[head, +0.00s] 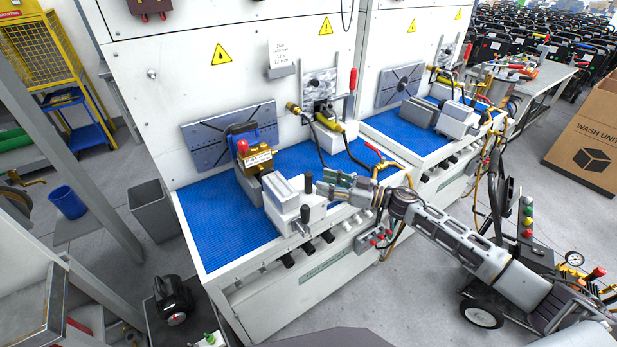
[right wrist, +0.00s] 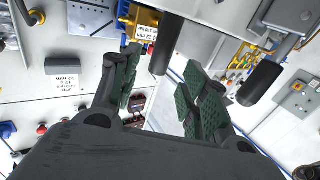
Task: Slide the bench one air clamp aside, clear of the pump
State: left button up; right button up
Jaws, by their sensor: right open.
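The bench one air clamp (head: 289,207) is a pale grey block with a black knob (head: 305,213). It sits on the blue mat (head: 215,222) near the bench's front edge. The pump (head: 258,157), a brass block with a red cap and black handle, stands just behind and left of the clamp. My right gripper (head: 325,185) is open, right of the clamp and close to it; contact cannot be told. In the right wrist view its green-padded fingers (right wrist: 160,95) stand apart, with a black cylindrical handle (right wrist: 165,48) beyond the gap. My left gripper is not in view.
A yellow-handled fitting with a hose (head: 330,122) stands behind the clamp. A second bench (head: 405,140) with another clamp adjoins at right. The mat's left part is clear. A grey bin (head: 152,210) stands left, a wheeled cart (head: 490,310) at lower right.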

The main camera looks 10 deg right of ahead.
aim_at(308, 178)
jog(key=shift+p+x, duration=0.4)
jog(key=shift+x, duration=2.8)
grip_shut()
